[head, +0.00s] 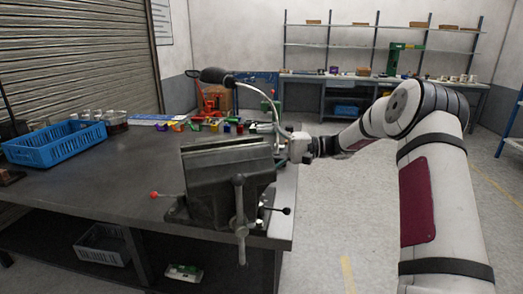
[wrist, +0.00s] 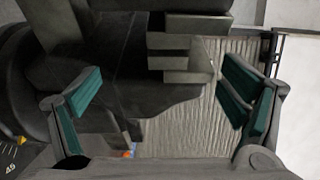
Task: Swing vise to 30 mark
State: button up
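The dark grey vise (head: 228,180) stands on the near right corner of the workbench. Its handle bar hangs at the front. A red-knobbed lever (head: 155,195) sticks out left of its base and a black-knobbed lever (head: 285,210) sticks out right. My gripper (head: 298,147) is at the far right side of the vise, partly hidden. In the wrist view my gripper (wrist: 158,100) has its two teal-padded fingers wide apart. Dark stepped metal of the vise (wrist: 180,60) shows between and beyond them; contact cannot be told. A scale (wrist: 12,165) shows at lower left, its number seemingly 45.
A lamp (head: 213,75) on a curved arm rises behind the vise. A blue crate (head: 58,148) and small coloured bins (head: 205,125) stand on the workbench (head: 95,195). The bench top left of the vise is clear. Open floor lies to the right.

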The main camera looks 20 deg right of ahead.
jog(key=v, duration=1.2)
dwell(0.5)
